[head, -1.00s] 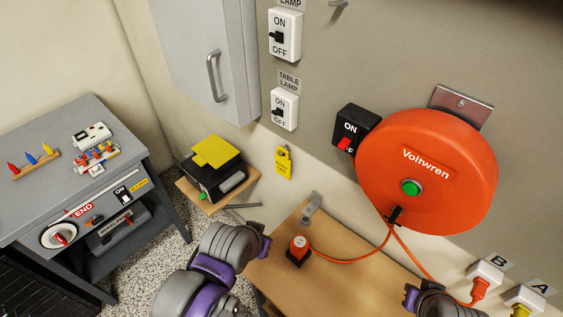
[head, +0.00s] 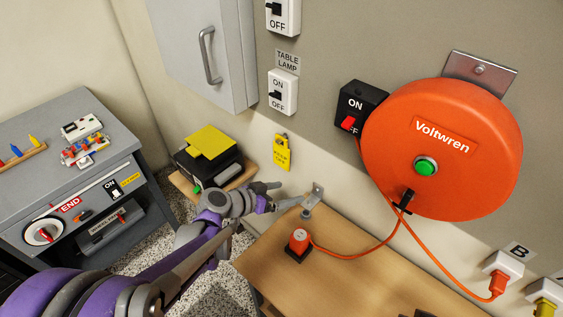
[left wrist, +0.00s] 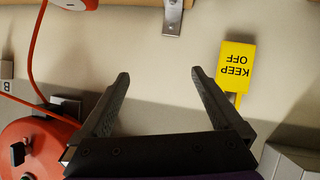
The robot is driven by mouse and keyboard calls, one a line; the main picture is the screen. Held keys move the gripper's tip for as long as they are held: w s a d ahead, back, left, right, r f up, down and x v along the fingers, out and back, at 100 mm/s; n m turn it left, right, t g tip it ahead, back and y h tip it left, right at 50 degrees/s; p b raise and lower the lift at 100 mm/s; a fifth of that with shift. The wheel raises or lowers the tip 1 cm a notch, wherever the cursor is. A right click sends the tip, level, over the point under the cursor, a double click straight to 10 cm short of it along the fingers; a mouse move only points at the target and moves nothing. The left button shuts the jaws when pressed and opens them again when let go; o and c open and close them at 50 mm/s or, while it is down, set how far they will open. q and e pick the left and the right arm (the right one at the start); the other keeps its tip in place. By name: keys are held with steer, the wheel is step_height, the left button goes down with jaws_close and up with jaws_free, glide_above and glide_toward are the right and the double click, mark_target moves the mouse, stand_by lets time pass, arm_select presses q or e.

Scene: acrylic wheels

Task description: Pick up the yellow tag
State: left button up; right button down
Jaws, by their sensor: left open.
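The yellow tag (head: 282,153) hangs on the beige wall below the table lamp switch, on a small yellow padlock-like piece. In the left wrist view the tag (left wrist: 238,66) appears upside down and reads KEEP OFF. My left gripper (head: 290,193) is open and empty, below the tag and apart from it. In the left wrist view its two fingers (left wrist: 158,88) are spread, and the tag is beyond the right finger, not between them. My right gripper does not clearly show; only a dark sliver is at the bottom edge of the head view.
A wooden table (head: 345,265) with a red plug piece (head: 299,241) stands below the wall. A metal bracket (head: 314,195) is close to my left fingers. A black box with a yellow top (head: 209,143) sits left of the tag. An orange reel (head: 440,148) is at right.

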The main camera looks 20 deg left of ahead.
arm_select(q)
steer(key=w+a+f+t+b, duration=0.2)
steer(key=w+a+f+t, duration=0.15)
steer(key=a, duration=0.25)
steer(key=t+b, duration=0.1)
steer(key=t, duration=0.2)
glide_toward(281, 155)
arm_select(e)
steer(key=f, duration=0.2)
steer(key=s+f, duration=0.1)
steer(key=f, duration=0.1)
steer(key=shift+f, duration=0.25)
steer(key=shift+w+r+p, duration=0.15)
steer(key=shift+r+p, duration=0.15)
steer(key=shift+r, duration=0.1)
arm_select(q)
steer(key=shift+m, duration=0.3)
steer(key=x, duration=0.8)
steer(key=shift+w+r+p, duration=0.1)
steer(key=shift+w+p, duration=0.1)
steer(key=shift+p, duration=0.2)
steer(key=shift+w, duration=0.35)
steer(key=shift+s, duration=0.1)
steer(key=shift+c, duration=0.9)
steer(key=c, duration=0.9)
arm_select(e)
steer(key=shift+r, duration=0.4)
